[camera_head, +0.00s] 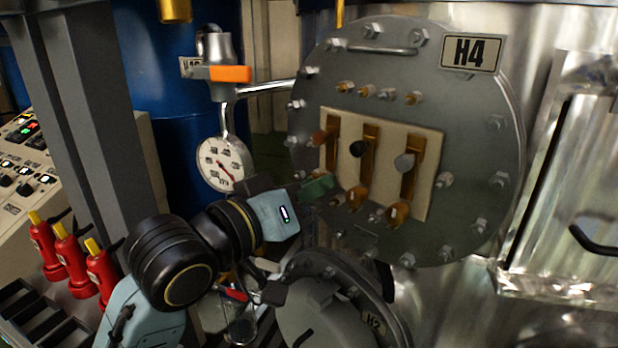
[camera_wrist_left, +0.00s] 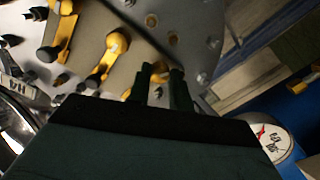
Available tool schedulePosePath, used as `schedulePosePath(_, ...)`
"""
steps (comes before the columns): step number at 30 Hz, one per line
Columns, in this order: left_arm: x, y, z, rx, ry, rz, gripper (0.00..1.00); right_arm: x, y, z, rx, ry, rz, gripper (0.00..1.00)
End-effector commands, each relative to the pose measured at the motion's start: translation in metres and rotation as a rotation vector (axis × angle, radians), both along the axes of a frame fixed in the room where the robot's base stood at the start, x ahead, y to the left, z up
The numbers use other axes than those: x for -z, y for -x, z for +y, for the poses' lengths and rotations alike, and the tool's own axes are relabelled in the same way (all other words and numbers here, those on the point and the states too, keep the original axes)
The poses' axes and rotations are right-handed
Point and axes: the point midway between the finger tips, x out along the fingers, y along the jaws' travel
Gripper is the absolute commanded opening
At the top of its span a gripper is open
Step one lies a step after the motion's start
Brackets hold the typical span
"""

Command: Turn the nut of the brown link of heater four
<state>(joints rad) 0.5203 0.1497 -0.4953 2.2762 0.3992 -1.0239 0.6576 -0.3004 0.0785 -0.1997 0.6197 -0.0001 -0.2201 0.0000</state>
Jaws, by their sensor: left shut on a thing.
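Heater four is the round grey plate (camera_head: 465,170) with the H4 label (camera_head: 471,53). Its beige panel (camera_head: 428,150) carries three upright copper-coloured links. The brown link (camera_head: 332,140), with a brown knob, is leftmost; the middle link has a black knob (camera_head: 358,148) and the right link a grey knob (camera_head: 404,162). My left gripper (camera_head: 326,187) is at the brown link's lower end, its dark green fingers shut on the nut there, which they hide. The fingers (camera_wrist_left: 163,85) also show against the plate in the left wrist view. My right gripper is not in view.
A dial gauge (camera_head: 222,162) and a pipe with an orange-handled valve (camera_head: 230,74) stand left of the plate. The H2 heater (camera_head: 320,315) is just below my left gripper. Red bottles (camera_head: 72,258) and a control panel (camera_head: 22,165) are at the left.

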Motion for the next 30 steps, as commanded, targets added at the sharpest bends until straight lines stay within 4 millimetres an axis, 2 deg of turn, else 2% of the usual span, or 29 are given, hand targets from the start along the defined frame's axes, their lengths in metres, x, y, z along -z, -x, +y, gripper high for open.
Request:
schedulePosePath(14,0.0,0.0001,-0.0001,0.0,0.011,0.008,0.0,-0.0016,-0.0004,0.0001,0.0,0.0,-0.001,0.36)
schedulePosePath(15,0.0,0.0001,-0.0001,0.0,0.01,0.008,0.25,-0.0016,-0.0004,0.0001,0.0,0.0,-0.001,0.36)
schedulePosePath(19,0.0,0.0001,-0.0001,0.0,0.01,0.008,0.42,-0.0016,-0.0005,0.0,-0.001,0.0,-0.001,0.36)
schedulePosePath(30,-0.0002,0.0012,0.0021,0.002,0.009,0.008,0.43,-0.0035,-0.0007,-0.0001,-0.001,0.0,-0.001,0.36)
